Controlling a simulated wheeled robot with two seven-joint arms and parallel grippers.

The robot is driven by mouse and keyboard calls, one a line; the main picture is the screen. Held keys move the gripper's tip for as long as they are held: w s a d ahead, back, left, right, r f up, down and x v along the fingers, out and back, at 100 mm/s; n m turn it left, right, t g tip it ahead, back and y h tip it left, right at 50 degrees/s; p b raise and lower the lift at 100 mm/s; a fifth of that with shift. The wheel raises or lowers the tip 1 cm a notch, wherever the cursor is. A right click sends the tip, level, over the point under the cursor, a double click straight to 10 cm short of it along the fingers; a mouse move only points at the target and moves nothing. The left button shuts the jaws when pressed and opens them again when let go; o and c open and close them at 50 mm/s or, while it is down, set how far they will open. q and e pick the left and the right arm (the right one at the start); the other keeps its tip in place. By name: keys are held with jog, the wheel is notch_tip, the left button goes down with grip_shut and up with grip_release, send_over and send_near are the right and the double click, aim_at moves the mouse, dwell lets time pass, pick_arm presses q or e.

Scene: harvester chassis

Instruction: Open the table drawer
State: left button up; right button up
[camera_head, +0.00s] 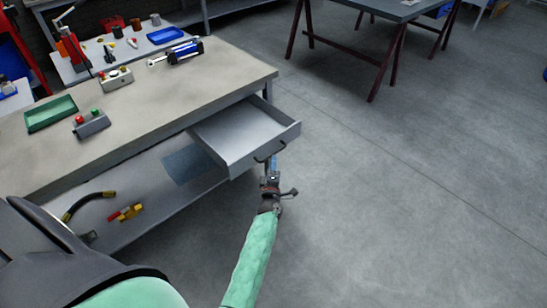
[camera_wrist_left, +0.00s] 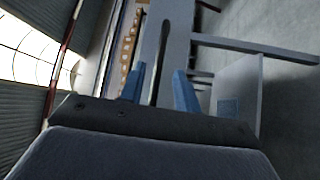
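The table drawer (camera_head: 246,134) is pulled well out from under the worktable top (camera_head: 150,105), and its grey inside looks empty. Its dark bar handle (camera_head: 269,152) is on the front panel. My left gripper (camera_head: 273,163) is at the right end of this handle, outside the drawer. In the left wrist view the two blue fingers (camera_wrist_left: 160,80) stand apart. The dark handle (camera_wrist_left: 161,50) runs between them, with space visible on both sides. Whether a finger touches it I cannot tell. My right gripper is not in view.
On the tabletop are a green tray (camera_head: 51,113), a button box (camera_head: 91,123), another control box (camera_head: 117,78) and a blue-and-silver cylinder (camera_head: 177,53). A lower shelf (camera_head: 150,205) holds a hose and a yellow-red part. The floor (camera_head: 400,190) to the right is clear.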

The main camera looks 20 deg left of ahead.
pick_arm(q)
jog(key=shift+v, duration=1.15)
jog(key=d+f+m+g+h, duration=0.4)
jog(key=d+m+g+h, duration=0.2)
jog(key=d+m+h, duration=0.55)
jog(key=s+d+f+m+g+y, duration=0.1)
jog(key=s+m+g, duration=0.4)
jog(key=s, duration=1.4)
jog(key=s+d+f+m+g+y, duration=0.2)
jog(key=s+f+m+g, duration=0.3)
jog(key=s, duration=1.5)
jog(key=shift+d+m+g, duration=0.4)
jog(key=shift+d+m, duration=0.35)
jog(key=shift+d, duration=0.05)
jog(key=shift+s, duration=0.1)
